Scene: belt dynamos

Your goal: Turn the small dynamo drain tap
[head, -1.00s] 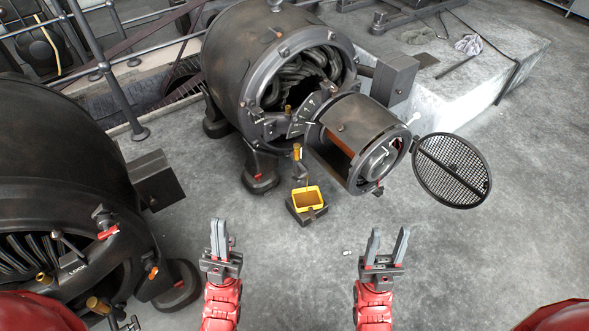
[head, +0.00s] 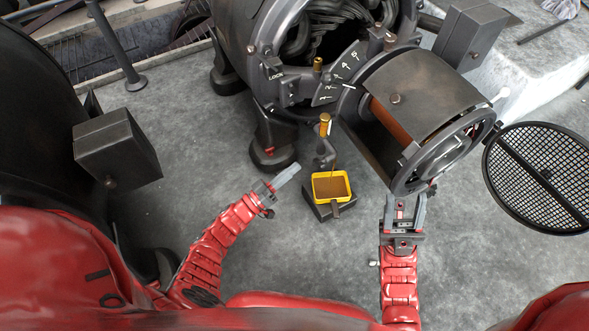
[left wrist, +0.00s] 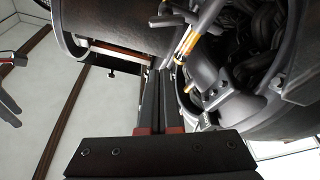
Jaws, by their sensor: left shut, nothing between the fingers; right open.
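The drain tap (head: 325,126) has a brass handle on a dark spout. It hangs low at the front of the small dynamo (head: 236,32). A yellow-rimmed tray (head: 346,192) of brown liquid stands on the floor under it. My left gripper (head: 296,168) is shut and empty, left of the tap and apart from it, pointing up and right. In the left wrist view its fingers (left wrist: 160,100) lie together; a brass-coloured rod (left wrist: 187,42) shows beyond them, and I cannot tell if it is the tap. My right gripper (head: 405,202) is open below the drum, with nothing seen between its fingers.
A drum (head: 410,85) juts from the dynamo's open end, above my right gripper. A round mesh cover (head: 540,178) hangs at the right. A dark box (head: 118,150) sticks out from the large dynamo on the left.

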